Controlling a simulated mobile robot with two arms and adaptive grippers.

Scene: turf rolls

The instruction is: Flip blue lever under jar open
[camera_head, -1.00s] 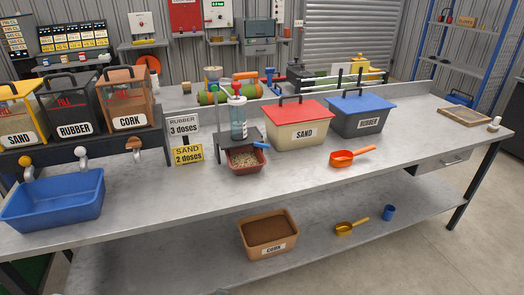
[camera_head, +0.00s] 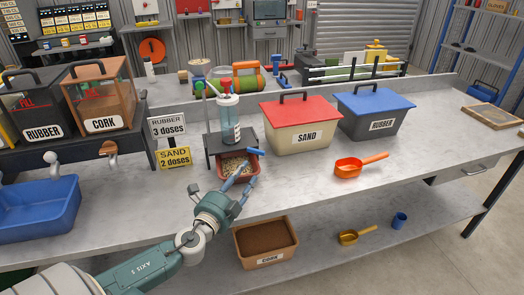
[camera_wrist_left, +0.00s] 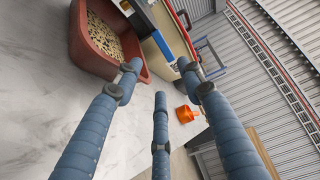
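The blue lever (camera_head: 255,151) sticks out to the right at the stand's front edge. A reddish-brown tray (camera_head: 225,175) of mixed granules sits under it. My left gripper (camera_head: 247,177) is just in front of the tray, below the lever and apart from it. In the left wrist view its fingers (camera_wrist_left: 160,95) are spread with nothing between them, and a blue bar, likely the lever, shows beyond the tray (camera_wrist_left: 78,45). My right gripper is out of view.
The sand bin (camera_head: 305,137) with a red lid and the rubber bin (camera_head: 380,125) with a blue lid stand right of the jar. An orange scoop (camera_head: 348,168) lies in front of them. The bench front is clear to the right.

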